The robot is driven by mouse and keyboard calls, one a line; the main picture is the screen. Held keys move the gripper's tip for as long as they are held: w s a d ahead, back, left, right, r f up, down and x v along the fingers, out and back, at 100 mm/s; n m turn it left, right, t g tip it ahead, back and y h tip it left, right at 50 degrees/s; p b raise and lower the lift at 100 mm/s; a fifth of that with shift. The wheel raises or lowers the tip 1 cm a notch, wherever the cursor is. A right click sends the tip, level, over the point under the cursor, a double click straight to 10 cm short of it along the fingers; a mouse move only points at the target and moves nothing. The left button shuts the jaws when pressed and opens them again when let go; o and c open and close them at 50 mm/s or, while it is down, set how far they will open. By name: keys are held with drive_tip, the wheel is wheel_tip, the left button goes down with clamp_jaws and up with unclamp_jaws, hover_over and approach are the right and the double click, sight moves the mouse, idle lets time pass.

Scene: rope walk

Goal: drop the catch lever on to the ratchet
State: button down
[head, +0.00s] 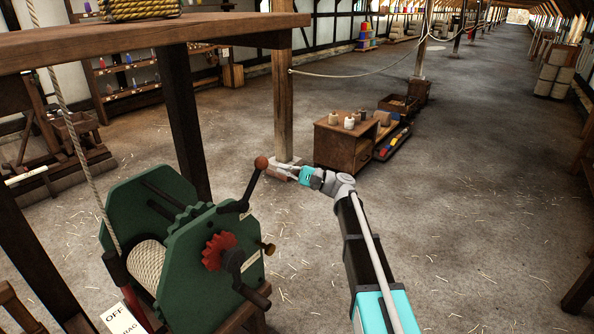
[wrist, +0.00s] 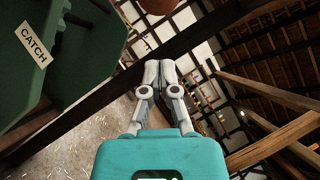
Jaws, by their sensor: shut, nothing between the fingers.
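The green winch (head: 180,255) stands at lower left in the head view. Its dark catch lever (head: 247,192) slants up to a red-brown ball knob (head: 261,163). The lever is raised, clear of the red toothed ratchet wheel (head: 217,250) on the winch's side. My gripper (head: 275,168) is shut and empty, just right of the knob; I cannot tell if they touch. In the wrist view the closed fingers (wrist: 160,66) point at the knob (wrist: 158,4), cut by the top edge. The CATCH label (wrist: 31,44) shows on green at left.
A dark crank handle (head: 250,283) juts from the winch below the ratchet. A wooden table (head: 150,38) stands over the winch, its post (head: 282,95) behind my gripper. A small cabinet (head: 340,147) stands beyond. The floor to the right is open.

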drive_tip(key=shift+s+a+r+p, duration=0.35)
drive_tip(key=shift+s+a+r, duration=0.2)
drive_tip(key=shift+a, duration=0.1)
drive_tip(key=shift+s+a+r+p, duration=0.4)
drive_tip(key=shift+s+a, duration=0.15)
drive_tip(key=shift+a, duration=0.1)
drive_tip(key=shift+r, duration=0.1)
drive_tip(key=shift+s+a+r+n+p, duration=0.1)
drive_tip(key=shift+r+n+p, duration=0.15)
drive_tip(key=shift+p, duration=0.25)
drive_tip(key=shift+s+a+r+n+h+p, duration=0.1)
drive_tip(key=shift+r+n+h+p, duration=0.15)
drive_tip(key=shift+h+p, duration=0.1)
drive_tip(key=s+a+r+n+g+h+p, duration=0.1)
drive_tip(key=s+a+r+n+h+p, duration=0.2)
drive_tip(key=p, duration=0.8)
drive_tip(key=shift+s+a+r+n+g, duration=0.4)
drive_tip(key=shift+s+a+r+n, duration=0.65)
drive_tip(key=shift+s+n, duration=0.6)
